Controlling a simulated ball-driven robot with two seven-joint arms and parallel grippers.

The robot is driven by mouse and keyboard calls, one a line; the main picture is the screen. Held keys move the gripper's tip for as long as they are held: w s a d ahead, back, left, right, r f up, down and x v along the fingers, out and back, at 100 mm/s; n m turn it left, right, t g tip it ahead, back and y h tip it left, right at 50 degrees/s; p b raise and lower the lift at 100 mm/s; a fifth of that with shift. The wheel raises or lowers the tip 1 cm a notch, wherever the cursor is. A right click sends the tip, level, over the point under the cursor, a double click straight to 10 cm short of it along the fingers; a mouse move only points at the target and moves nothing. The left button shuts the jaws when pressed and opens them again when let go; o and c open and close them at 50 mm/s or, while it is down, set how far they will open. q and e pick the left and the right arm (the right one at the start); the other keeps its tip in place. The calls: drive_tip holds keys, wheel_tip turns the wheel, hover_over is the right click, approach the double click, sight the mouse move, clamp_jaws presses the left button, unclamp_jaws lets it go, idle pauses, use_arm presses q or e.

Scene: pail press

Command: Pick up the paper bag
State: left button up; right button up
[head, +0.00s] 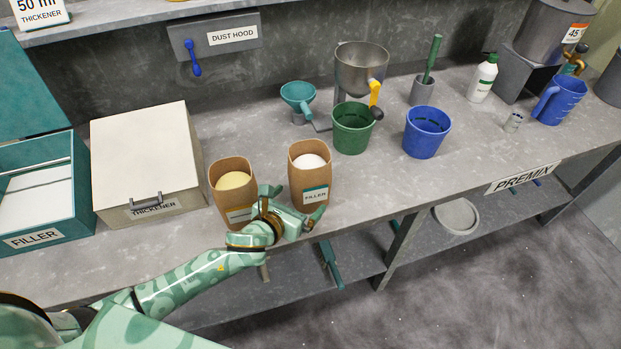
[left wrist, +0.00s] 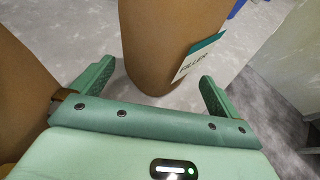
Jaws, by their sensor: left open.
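Two brown paper bags stand upright on the grey bench in the head view. The right bag (head: 310,179) has a FILLER label and a pale, rounded fill at its mouth. The left bag (head: 232,192) holds a yellowish fill, and its label is partly hidden by my arm. My left gripper (head: 293,203) is open and low in front of the FILLER bag. In the left wrist view the FILLER bag (left wrist: 168,45) stands just ahead of the open fingers (left wrist: 155,82), between their lines. The other bag (left wrist: 28,75) is close on the left. My right gripper is out of view.
A cream THICKENER box (head: 145,155) and a teal FILLER bin (head: 78,197) stand left. A green pail (head: 352,138), a blue pail (head: 427,143), a teal funnel (head: 298,92) and a metal vessel (head: 361,70) stand behind and right. The bench's front right is clear.

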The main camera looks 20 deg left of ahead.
use_arm(q)
drive_tip(key=shift+w+f, duration=0.1)
drive_tip(key=shift+w, duration=0.15)
drive_tip(key=b+x, duration=0.1)
drive_tip(key=x, duration=0.4)
drive_tip(key=shift+w, duration=0.1)
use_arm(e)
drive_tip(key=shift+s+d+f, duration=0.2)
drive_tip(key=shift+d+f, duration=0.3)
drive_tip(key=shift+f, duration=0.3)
use_arm(q)
drive_tip(key=c, duration=1.4)
drive_tip(key=shift+r, duration=0.3)
drive_tip(key=shift+c, duration=0.4)
